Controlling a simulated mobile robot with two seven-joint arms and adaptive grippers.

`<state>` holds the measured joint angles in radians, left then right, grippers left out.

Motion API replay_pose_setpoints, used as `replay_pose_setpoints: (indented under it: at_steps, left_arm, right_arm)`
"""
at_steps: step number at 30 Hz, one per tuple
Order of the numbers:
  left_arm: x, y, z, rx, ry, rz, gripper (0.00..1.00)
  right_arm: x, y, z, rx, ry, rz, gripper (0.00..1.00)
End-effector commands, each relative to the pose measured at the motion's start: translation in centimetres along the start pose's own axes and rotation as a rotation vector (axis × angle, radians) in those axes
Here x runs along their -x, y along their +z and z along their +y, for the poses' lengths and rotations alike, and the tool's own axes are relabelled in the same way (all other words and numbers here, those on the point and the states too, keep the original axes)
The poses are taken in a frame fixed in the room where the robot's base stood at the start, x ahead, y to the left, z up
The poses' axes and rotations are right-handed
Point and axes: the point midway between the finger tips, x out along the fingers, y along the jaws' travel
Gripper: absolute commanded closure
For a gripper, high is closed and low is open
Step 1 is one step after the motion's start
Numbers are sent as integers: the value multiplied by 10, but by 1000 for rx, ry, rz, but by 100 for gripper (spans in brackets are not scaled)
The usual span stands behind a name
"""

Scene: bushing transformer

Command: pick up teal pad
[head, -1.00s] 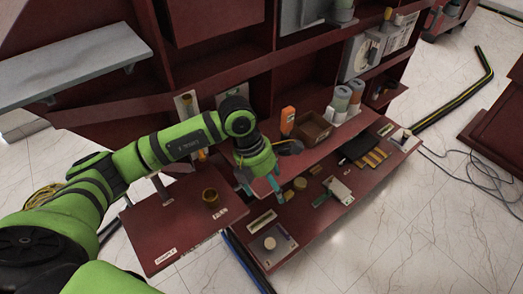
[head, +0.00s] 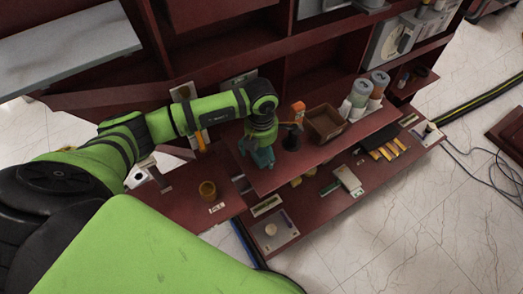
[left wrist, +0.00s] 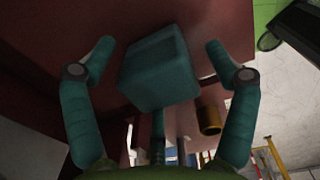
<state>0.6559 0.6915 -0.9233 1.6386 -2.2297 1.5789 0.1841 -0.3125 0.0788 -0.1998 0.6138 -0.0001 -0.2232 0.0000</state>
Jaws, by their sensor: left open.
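A teal block, which looks like the teal pad (left wrist: 158,70), shows in the left wrist view in front of a dark red surface. My left gripper (left wrist: 160,45) has its two teal fingers spread on either side of it, with visible gaps. A narrow teal stem shows below the block; I cannot tell what it belongs to. In the head view my left gripper (head: 257,153) is low at the left end of the raised red shelf. Teal parts there overlap, so finger and pad cannot be told apart. My right gripper is not in view.
An orange-topped bottle (head: 297,112), a brown open box (head: 324,123) and grey-green cylinders (head: 360,93) stand to the right. The lower red table (head: 330,212) carries several small parts.

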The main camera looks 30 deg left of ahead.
Motion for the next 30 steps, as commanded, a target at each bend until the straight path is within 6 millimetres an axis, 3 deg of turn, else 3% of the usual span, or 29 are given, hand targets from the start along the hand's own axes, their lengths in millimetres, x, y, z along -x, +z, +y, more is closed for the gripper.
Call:
replay_pose_setpoints:
  at_steps: [3, 6, 7, 12, 23, 30]
  left_arm:
    - [-2, 0, 0, -1, -1, -2, 14]
    - [-2, 0, 0, -1, -1, -2, 14]
    - [-2, 0, 0, -1, -1, -2, 18]
    - [-1, 0, 0, 0, -1, -2, 80]
    - [1, 1, 0, 0, 0, -2, 81]
    - [37, 2, 1, -1, 2, -9, 81]
  right_arm:
    - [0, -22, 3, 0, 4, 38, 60]
    - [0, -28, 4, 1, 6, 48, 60]
    - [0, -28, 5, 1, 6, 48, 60]
    - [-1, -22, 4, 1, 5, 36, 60]
    - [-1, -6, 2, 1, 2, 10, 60]
    - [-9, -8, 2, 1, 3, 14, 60]
